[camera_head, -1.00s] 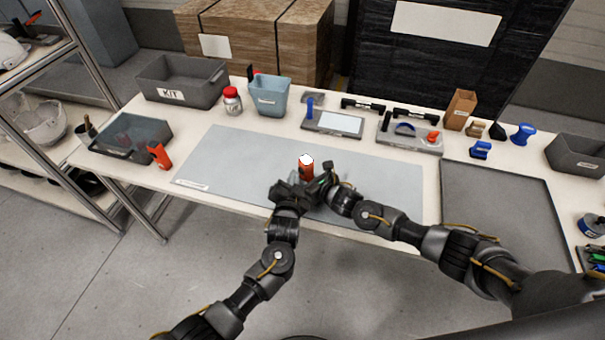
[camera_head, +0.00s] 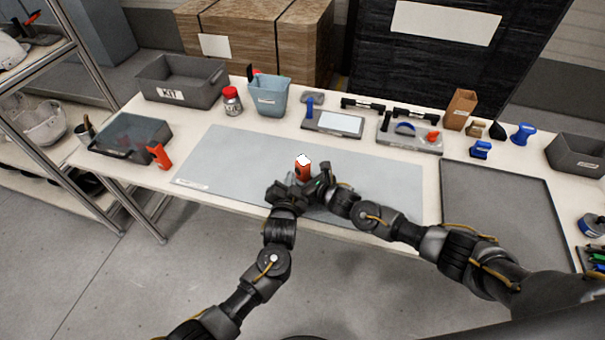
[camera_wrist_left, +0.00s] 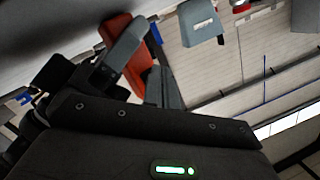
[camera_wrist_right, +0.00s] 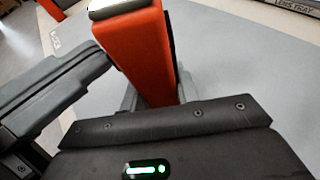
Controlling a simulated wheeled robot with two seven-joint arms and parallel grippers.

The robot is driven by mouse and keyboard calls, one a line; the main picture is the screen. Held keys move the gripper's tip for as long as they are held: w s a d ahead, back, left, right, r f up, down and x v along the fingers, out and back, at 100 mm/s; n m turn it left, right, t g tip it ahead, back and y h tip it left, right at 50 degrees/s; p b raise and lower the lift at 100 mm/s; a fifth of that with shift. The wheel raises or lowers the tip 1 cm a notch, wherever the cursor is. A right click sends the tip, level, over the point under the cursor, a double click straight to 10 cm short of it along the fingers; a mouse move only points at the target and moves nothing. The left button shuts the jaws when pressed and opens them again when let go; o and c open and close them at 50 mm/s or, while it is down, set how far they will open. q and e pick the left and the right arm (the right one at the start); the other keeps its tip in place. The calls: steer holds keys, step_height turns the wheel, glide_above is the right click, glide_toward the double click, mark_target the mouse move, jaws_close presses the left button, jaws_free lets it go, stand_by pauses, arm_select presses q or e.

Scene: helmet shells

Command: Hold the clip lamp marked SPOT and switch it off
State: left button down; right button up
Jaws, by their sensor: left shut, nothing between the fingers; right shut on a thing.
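An orange clip lamp (camera_head: 302,173) with a white top stands roughly upright over the front of the grey mat (camera_head: 240,152). My right gripper (camera_head: 316,186) is shut on it. In the right wrist view the orange body (camera_wrist_right: 140,45) rises between the fingers. My left gripper (camera_head: 284,190) is shut and empty, close by on the lamp's left. In the left wrist view its fingers partly cover the lamp (camera_wrist_left: 117,30). I cannot read a SPOT mark, see the switch, or tell whether the lamp is lit. A second orange lamp (camera_head: 158,156) stands at the table's left.
A smoky grey tray (camera_head: 130,152) and a KIT bin (camera_head: 180,95) are at the left. A blue-grey bin (camera_head: 268,112) and a red-lidded jar (camera_head: 232,104) stand behind the mat. A dark tray (camera_head: 500,210) lies at the right. The mat's left half is clear.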

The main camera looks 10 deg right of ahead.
arm_select(q)
steer(key=shift+w+a+r, duration=0.1)
steer(key=shift+w+r, duration=0.1)
steer(key=shift+r, duration=0.05)
steer(key=shift+s+a+f, duration=0.1)
steer(key=shift+s+a, duration=0.8)
steer(key=shift+a, duration=0.35)
steer(key=shift+s+a+f, duration=0.1)
steer(key=shift+s+a, duration=0.8)
steer(key=shift+a, duration=0.3)
steer(key=s+a, duration=0.2)
steer(key=a, duration=0.1)
steer(key=shift+s+a, duration=0.15)
steer(key=shift+a, duration=0.05)
steer(key=shift+d, duration=0.1)
steer(key=shift+d, duration=0.15)
steer(key=shift+w+d+f, duration=0.1)
steer(key=shift+w+d, duration=0.7)
steer(key=shift+d, duration=0.4)
steer(key=shift+w+d+r, duration=0.1)
steer(key=shift+w+d, duration=0.75)
steer(key=shift+d, duration=0.35)
steer(key=shift+w+d+f, duration=0.1)
steer(key=shift+w+d, duration=0.7)
steer(key=shift+d, duration=0.4)
steer(key=shift+d, duration=0.1)
steer(key=shift+w+d, duration=0.2)
steer(key=shift+d, duration=0.05)
